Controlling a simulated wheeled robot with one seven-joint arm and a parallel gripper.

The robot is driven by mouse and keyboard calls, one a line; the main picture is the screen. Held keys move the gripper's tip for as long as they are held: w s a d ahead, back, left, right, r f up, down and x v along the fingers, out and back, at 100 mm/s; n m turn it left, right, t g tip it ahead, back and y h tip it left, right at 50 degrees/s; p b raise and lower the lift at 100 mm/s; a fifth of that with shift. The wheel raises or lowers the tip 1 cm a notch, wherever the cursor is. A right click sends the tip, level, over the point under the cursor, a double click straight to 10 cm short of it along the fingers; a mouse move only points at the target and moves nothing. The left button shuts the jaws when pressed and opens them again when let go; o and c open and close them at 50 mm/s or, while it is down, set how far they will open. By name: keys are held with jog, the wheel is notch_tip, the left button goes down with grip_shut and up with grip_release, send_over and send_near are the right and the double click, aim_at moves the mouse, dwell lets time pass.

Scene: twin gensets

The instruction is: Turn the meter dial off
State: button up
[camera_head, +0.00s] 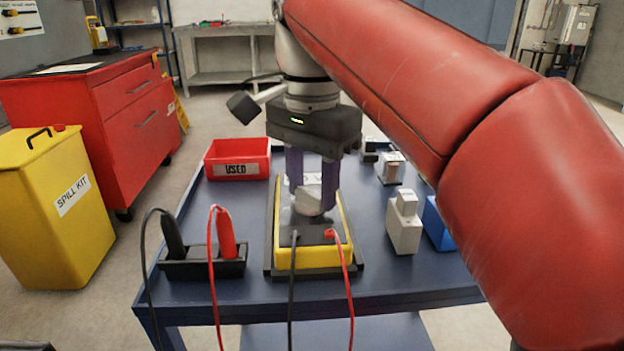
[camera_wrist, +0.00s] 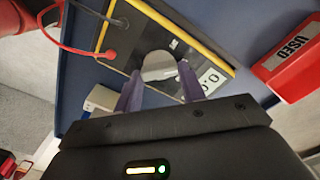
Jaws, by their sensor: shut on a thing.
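The meter (camera_head: 285,258) is a dark-faced box with yellow sides, lying on a dark base on the blue table. Its grey round dial (camera_head: 308,205) sits between the fingers of my gripper (camera_head: 312,200), which points down and is shut on the dial. In the wrist view the dial (camera_wrist: 158,66) shows between the purple fingers of my gripper (camera_wrist: 160,82). The meter's display (camera_wrist: 210,80) beside it shows digits that look like 0.0, partly cut by a finger. A black lead and a red lead plug into the near end of the meter. The dial's marks are hidden.
A probe holder (camera_head: 203,268) with a black and a red probe stands left of the meter. A red bin marked USED (camera_head: 237,170) is behind it. White and blue blocks (camera_head: 404,235) stand to the right. The leads hang over the table's front edge.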

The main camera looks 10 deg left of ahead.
jog(key=shift+r+n, duration=0.1)
jog(key=shift+n, duration=0.2)
jog(key=n+p, duration=0.3)
jog(key=shift+r, duration=0.1)
jog(key=n+p, duration=0.2)
jog(key=n, duration=0.3)
jog(key=shift+a+p, duration=0.1)
jog(key=shift+p, duration=0.2)
jog(key=shift+f, duration=0.2)
jog(key=o, duration=1)
